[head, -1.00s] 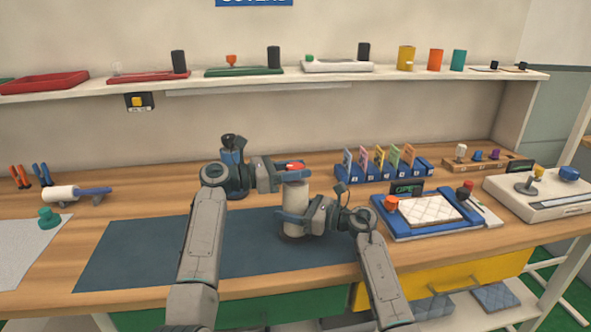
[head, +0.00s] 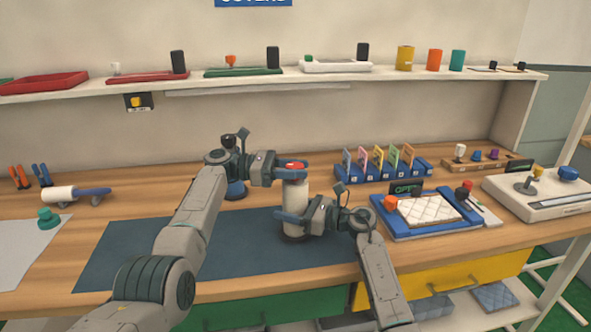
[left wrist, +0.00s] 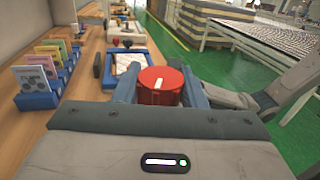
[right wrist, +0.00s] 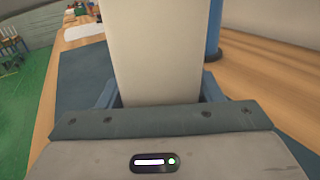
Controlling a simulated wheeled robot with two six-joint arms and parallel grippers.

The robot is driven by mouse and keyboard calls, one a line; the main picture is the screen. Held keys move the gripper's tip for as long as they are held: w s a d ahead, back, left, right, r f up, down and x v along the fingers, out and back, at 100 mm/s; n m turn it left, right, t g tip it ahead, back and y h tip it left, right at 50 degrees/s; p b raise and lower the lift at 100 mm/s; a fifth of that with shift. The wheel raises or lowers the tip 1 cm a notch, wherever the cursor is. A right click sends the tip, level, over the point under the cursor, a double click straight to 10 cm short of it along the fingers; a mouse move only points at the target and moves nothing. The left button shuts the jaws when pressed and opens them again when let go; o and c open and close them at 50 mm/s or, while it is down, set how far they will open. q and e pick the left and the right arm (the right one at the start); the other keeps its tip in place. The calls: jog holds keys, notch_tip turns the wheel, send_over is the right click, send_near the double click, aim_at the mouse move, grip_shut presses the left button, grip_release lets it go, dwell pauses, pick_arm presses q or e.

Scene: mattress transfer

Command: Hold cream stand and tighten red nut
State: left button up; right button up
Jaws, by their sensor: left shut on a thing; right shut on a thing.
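The cream stand (head: 295,194) is an upright cylinder on a dark base, on the dark blue mat; it fills the middle of the right wrist view (right wrist: 158,50). The red nut (head: 292,166) is on top of the stand. In the left wrist view the red nut (left wrist: 160,87) has a white mark on its top. My left gripper (head: 292,172) is shut on the red nut, one finger on each side. My right gripper (head: 290,220) is shut around the cream stand below the nut. Part of the stand is hidden by the fingers.
The dark blue mat (head: 130,255) has bare room at left. A dark blue bottle-like object (head: 235,188) stands behind my left arm. A blue rack of coloured cards (head: 385,172) and a blue tray with a quilted pad (head: 430,209) lie to the right.

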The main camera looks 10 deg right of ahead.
aim_at(294, 165)
pick_arm(q)
jog(key=shift+a+f+g, duration=0.15)
jog(key=shift+a+g, duration=0.05)
jog(key=shift+g, duration=0.3)
jog(key=o, duration=1)
jog(key=shift+d+r, duration=0.1)
jog(key=shift+r, duration=0.5)
notch_tip(294, 165, up, 9)
jog(key=shift+w+f, duration=0.1)
